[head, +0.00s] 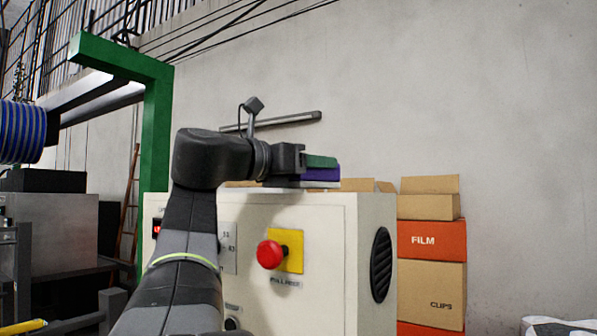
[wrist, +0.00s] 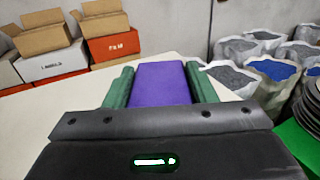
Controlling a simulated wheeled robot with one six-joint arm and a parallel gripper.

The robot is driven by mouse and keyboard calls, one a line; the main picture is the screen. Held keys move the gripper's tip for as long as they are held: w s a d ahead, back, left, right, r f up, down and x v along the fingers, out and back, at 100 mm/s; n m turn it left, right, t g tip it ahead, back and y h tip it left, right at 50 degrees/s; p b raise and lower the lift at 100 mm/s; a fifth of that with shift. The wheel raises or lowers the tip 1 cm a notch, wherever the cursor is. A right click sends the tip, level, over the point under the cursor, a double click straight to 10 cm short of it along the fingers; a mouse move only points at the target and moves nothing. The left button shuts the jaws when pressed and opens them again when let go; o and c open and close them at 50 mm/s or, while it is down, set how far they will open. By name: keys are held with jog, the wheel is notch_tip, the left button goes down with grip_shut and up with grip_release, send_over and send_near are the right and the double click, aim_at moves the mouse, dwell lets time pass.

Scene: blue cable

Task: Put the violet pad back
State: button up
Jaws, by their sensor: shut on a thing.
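The violet pad (wrist: 160,82) is between the two green fingers of my gripper (wrist: 159,88) in the wrist view, with a finger along each side. My gripper is shut on it. In the head view my gripper (head: 320,167) is at the top of the cream cabinet (head: 330,215), and the violet pad (head: 321,174) shows as a thin band under a green finger. A pale flat strip (head: 315,184) shows just below the pad. I cannot tell whether the pad touches the cabinet top.
The cabinet front has a red button (head: 270,254) on a yellow plate. Cardboard boxes (head: 431,290) are stacked to its right. A green frame (head: 157,150) stands left of my arm. The cabinet top (wrist: 75,105) looks clear around the pad. Open sacks (wrist: 235,75) stand beyond it.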

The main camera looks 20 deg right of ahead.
jog(key=shift+f, duration=0.25)
jog(key=shift+f, duration=0.1)
jog(key=o, duration=1)
jog(key=shift+o, duration=0.2)
jog(key=b+v, duration=0.1)
jog(key=v, duration=1.1)
jog(key=shift+b, duration=0.4)
